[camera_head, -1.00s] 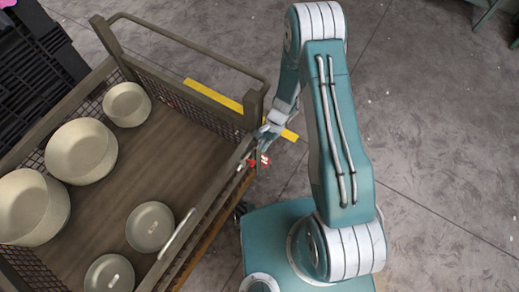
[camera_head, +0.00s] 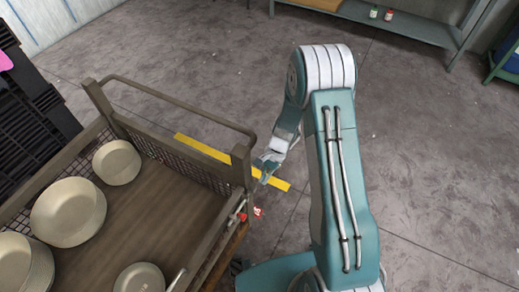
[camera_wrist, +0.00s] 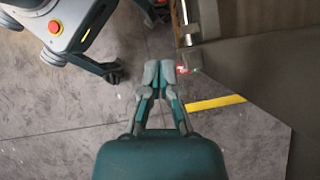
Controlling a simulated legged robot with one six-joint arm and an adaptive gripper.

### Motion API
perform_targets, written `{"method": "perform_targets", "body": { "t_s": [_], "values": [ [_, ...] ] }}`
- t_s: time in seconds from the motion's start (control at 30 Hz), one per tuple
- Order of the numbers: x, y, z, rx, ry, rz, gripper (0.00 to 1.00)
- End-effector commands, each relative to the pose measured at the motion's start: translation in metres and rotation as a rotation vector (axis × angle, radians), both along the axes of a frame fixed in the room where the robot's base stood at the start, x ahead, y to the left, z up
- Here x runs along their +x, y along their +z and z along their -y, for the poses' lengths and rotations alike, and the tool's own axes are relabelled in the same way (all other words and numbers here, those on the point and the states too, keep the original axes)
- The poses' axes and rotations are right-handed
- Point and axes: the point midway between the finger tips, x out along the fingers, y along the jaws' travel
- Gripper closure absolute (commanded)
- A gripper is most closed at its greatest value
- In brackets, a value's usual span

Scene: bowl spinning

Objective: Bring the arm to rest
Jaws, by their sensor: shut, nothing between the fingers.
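My arm stands folded on my own body, to the right of the wooden cart (camera_head: 214,262) in the head view. I cannot tell the exact gap between the gripper and the cart.
The cart holds several cream bowls, such as one at the back (camera_head: 117,163) and a larger one (camera_head: 68,212). A yellow floor strip (camera_head: 205,149) runs behind and beside it. A shelf (camera_head: 410,25) stands at the top right. Floor on the right is clear.

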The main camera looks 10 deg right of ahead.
Motion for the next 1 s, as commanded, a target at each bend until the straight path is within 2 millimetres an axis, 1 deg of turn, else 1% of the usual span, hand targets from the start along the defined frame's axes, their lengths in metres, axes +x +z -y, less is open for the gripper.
{"method": "perform_targets", "body": {
  "t_s": [0.17, 0.27, 0.37, 0.43, 0.6, 0.67, 0.8, 1.0],
  "values": [
    [0.000, 0.000, 0.000, 0.000, 0.001, 0.001, 1.00],
    [0.003, 0.012, 0.001, -0.001, 0.015, 0.023, 1.00],
    [0.008, 0.040, 0.003, -0.007, 0.052, 0.078, 1.00],
    [0.010, 0.067, 0.005, -0.013, 0.089, 0.128, 1.00],
    [0.008, 0.128, 0.011, -0.034, 0.181, 0.249, 1.00],
    [0.005, 0.148, 0.013, -0.044, 0.211, 0.291, 1.00],
    [-0.005, 0.193, 0.017, -0.071, 0.285, 0.387, 1.00],
    [-0.028, 0.251, 0.024, -0.119, 0.388, 0.520, 1.00]
  ]
}}
